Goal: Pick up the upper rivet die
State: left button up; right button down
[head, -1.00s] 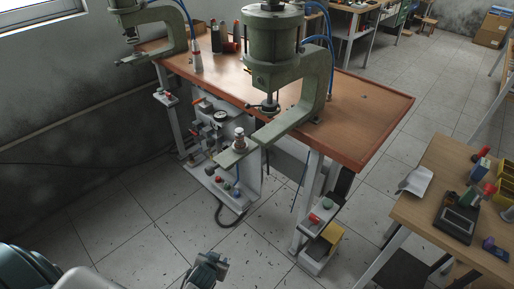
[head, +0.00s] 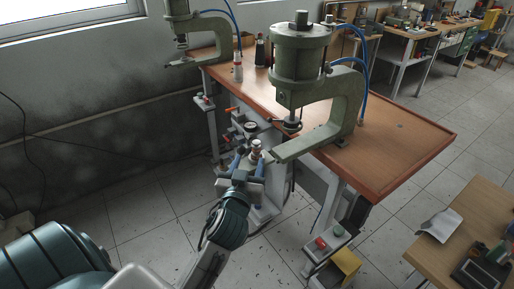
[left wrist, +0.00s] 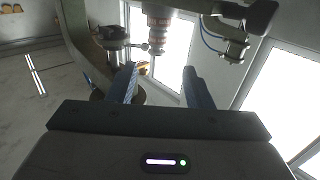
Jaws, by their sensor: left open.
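In the left wrist view a stepped piece with coppery bands (left wrist: 156,38) shows at the top, apparently the same stack seen upside down. My left gripper (head: 254,158) is open, with its blue fingers just in front of the piece. In the left wrist view the fingers (left wrist: 160,74) are apart with nothing between them, and the piece lies beyond their tips. My right gripper is not in view.
The near press's ram (head: 292,122) hangs above the lower arm, close to the die piece. A second press (head: 182,40) stands farther left. The wooden bench (head: 400,140) is mostly bare at right. A red and green button box (head: 328,240) sits below it.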

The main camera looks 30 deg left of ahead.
aim_at(256, 145)
pick_arm(q)
jog(key=p+x, duration=0.1)
jog(key=x, duration=0.3)
jog(key=shift+w+r, duration=0.1)
jog(key=p+x, duration=0.1)
jog(key=x, duration=0.1)
jog(key=p+x, duration=0.1)
jog(key=x, duration=0.1)
jog(key=shift+w+d+r, duration=0.15)
jog(key=shift+w+r, duration=0.05)
jog(key=shift+w+f, duration=0.15)
jog(key=shift+w, duration=0.2)
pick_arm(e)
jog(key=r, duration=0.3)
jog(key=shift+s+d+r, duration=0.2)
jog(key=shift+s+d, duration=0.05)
pick_arm(q)
jog(key=shift+s, duration=0.1)
jog(key=shift+c, duration=0.5)
grip_shut()
